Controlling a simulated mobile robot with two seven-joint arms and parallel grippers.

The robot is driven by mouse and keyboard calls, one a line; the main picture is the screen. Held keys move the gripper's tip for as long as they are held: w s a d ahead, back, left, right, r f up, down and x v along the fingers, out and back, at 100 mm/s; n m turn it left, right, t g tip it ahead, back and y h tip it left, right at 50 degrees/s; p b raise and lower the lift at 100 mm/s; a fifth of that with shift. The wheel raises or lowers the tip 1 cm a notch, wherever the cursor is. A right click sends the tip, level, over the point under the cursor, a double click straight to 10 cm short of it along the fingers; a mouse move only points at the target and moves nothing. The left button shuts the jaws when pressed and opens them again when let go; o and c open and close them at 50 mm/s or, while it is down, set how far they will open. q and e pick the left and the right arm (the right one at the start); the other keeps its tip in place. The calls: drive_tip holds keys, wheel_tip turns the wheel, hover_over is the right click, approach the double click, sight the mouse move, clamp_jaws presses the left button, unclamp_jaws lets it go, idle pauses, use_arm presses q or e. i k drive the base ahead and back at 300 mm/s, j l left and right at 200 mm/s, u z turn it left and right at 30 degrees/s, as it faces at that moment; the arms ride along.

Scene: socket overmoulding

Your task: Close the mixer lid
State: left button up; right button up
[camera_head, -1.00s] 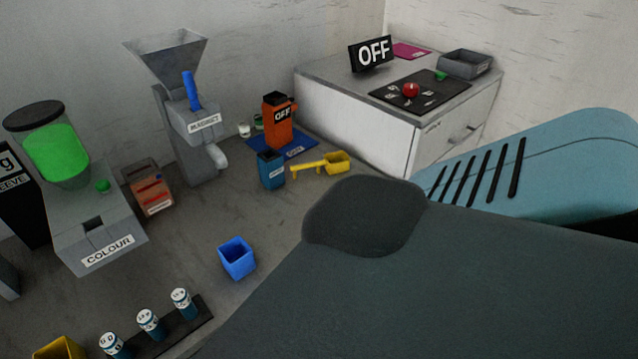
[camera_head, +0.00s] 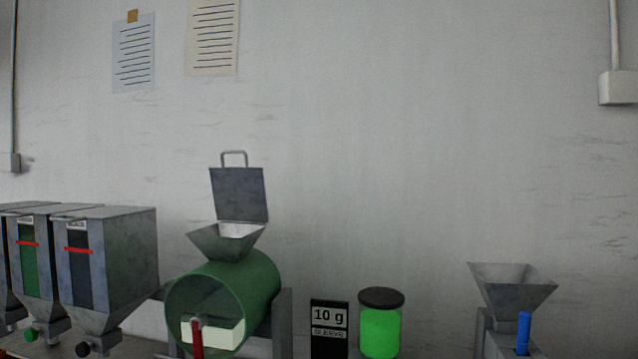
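The mixer is a green drum (camera_head: 262,278) on a grey stand, left of centre in the head view. A grey metal hopper (camera_head: 226,240) sits on top of it. The mixer lid (camera_head: 239,194) is a grey plate with a loop handle (camera_head: 234,155) on its upper edge. It stands upright at the back of the hopper, so the hopper mouth is open. A red lever (camera_head: 197,338) and a pale block show at the drum's front. Neither of my grippers is in view.
Grey hopper bins (camera_head: 115,255) with red-marked windows stand at the left. A metal funnel (camera_head: 512,286) with a blue handle is further right. The wall behind holds paper sheets (camera_head: 134,52).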

sight(239, 194)
drive_tip(key=j+u, duration=0.2)
drive_tip(key=j, duration=0.55)
drive_tip(key=j+u, duration=0.2)
drive_tip(key=j, duration=0.5)
drive_tip(key=i+j+u, duration=0.2)
drive_tip(key=j, duration=0.55)
drive_tip(key=k, duration=0.1)
